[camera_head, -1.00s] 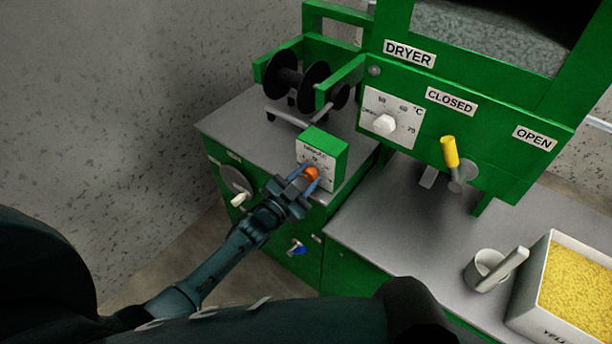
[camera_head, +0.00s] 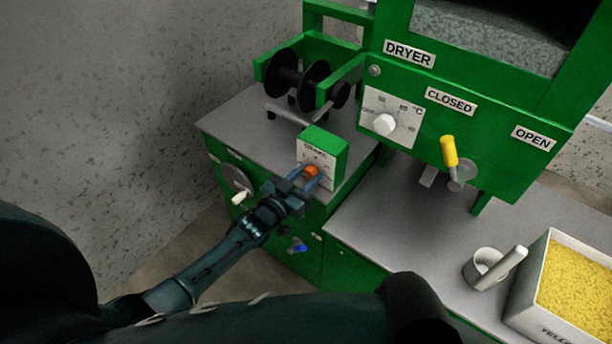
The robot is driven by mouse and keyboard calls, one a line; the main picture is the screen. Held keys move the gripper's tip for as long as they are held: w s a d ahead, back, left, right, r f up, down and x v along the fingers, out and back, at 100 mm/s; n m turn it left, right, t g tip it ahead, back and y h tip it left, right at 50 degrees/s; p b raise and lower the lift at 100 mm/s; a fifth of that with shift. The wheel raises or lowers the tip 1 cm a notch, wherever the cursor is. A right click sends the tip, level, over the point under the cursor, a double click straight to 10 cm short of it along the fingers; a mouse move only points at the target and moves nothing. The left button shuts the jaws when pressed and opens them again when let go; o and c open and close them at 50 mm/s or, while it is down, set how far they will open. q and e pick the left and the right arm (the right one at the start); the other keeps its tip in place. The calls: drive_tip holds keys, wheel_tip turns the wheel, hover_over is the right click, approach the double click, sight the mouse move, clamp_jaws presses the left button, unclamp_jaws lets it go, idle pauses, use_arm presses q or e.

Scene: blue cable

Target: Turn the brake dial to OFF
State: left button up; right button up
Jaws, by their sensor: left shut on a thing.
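The brake box (camera_head: 328,147) is a small green box with a white front plate, standing on the grey top of the left cabinet. Its orange brake dial (camera_head: 311,171) sits on the white plate. My left gripper (camera_head: 309,178) reaches in from the lower left and is shut on the dial, one finger on either side. The fingers cover part of the plate, and the small markings around the dial are too blurred to read. My right gripper is not in view.
A black cable spool (camera_head: 297,82) stands behind the brake box. The green dryer (camera_head: 480,130) is to the right, with a white dial (camera_head: 384,124) and a yellow lever (camera_head: 449,151).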

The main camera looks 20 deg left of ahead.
use_arm(q)
drive_tip(key=o, duration=1)
drive_tip(key=v, duration=1.3)
drive_tip(key=shift+s, duration=0.1)
drive_tip(key=s+d+f+g+y+p, duration=0.1)
drive_tip(key=s+d+g, duration=0.5)
drive_tip(key=s, duration=0.7)
drive_tip(key=shift+s+n+y, duration=0.25)
drive_tip(key=shift+n+y, duration=0.15)
drive_tip(key=shift+y, duration=0.5)
